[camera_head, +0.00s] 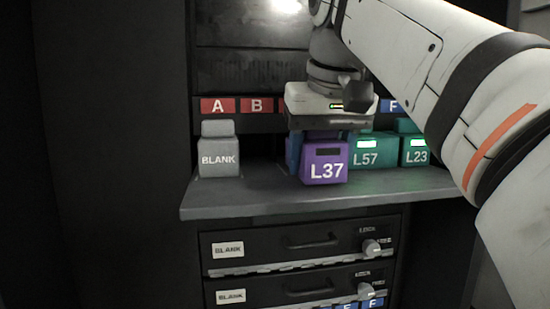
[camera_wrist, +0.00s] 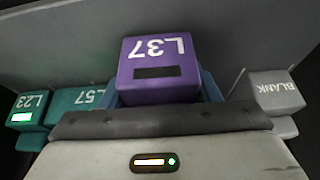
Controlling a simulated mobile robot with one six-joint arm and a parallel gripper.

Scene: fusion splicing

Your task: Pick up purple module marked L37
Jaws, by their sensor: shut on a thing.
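The purple module marked L37 (camera_head: 324,163) is upright at my gripper (camera_head: 325,128), above or at the front of the grey shelf. My gripper comes down from above and is shut on the module's top, which it hides. In the wrist view the purple module (camera_wrist: 159,68) sits at the middle, label upside down, just beyond the edge of my gripper (camera_wrist: 155,118). The fingertips do not show clearly. I cannot tell for sure whether the module's base touches the shelf.
A grey BLANK module (camera_head: 218,152) stands left on the shelf (camera_head: 250,198). Teal modules L57 (camera_head: 371,151) and L23 (camera_head: 414,151) stand right. Drawers (camera_head: 300,245) are below. The shelf between BLANK and L37 looks clear.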

